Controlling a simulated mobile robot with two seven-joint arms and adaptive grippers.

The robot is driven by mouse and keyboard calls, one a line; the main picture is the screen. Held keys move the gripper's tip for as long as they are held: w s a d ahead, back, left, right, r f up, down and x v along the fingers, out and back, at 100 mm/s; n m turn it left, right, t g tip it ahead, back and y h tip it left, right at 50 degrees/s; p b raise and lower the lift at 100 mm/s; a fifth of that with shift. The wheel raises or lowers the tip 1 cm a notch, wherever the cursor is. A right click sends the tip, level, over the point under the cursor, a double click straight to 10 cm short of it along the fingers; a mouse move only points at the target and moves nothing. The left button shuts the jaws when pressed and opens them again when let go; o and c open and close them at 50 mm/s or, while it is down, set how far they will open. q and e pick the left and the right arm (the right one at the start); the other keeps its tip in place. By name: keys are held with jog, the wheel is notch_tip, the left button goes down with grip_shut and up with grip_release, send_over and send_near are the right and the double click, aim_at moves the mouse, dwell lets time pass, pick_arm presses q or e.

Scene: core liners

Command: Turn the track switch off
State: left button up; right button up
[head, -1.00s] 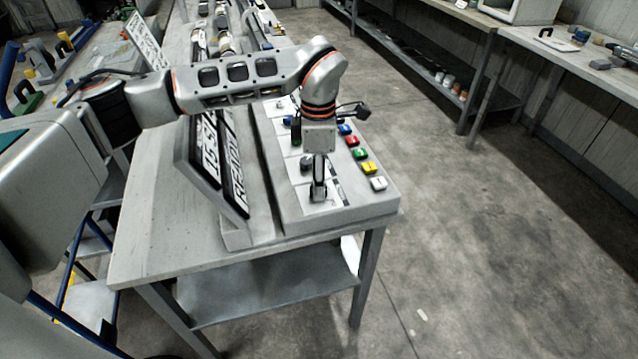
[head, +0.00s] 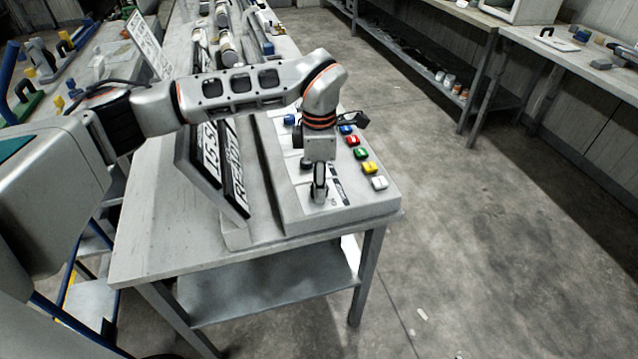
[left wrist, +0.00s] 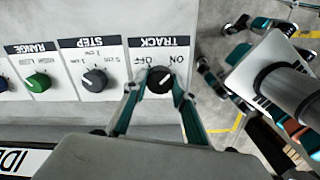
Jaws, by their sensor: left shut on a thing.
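The track switch (left wrist: 160,80) is a round black knob under an upside-down TRACK label with ON and OFF marks. A pale mark on the knob appears to slant up and right, toward ON in the picture. My left gripper (left wrist: 159,92) has its fingers on either side of the knob and is shut on it. In the head view my left gripper (head: 319,196) points down at the near end of the grey control panel (head: 350,212), and the knob is hidden there. My right gripper is in neither view.
The STEP knob (left wrist: 95,80) and the green RANGE knob (left wrist: 38,82) sit beside the track switch. Coloured buttons (head: 369,167) line the panel's right edge. A black-and-white sign (head: 235,180) stands left of the panel. Bare floor lies to the right.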

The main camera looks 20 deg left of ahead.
pick_arm(q)
jog(key=n+p, duration=0.1)
jog(key=n, duration=0.3)
jog(key=shift+r+p, duration=0.1)
jog(key=shift+p, duration=0.3)
jog(key=n, duration=0.2)
jog(key=shift+n+p, duration=0.3)
jog(key=shift+n, duration=0.1)
jog(key=n, duration=0.2)
jog(key=shift+n, duration=0.3)
jog(key=n, duration=0.3)
jog(key=shift+n, duration=0.3)
jog(key=n, duration=0.3)
jog(key=shift+n, duration=0.8)
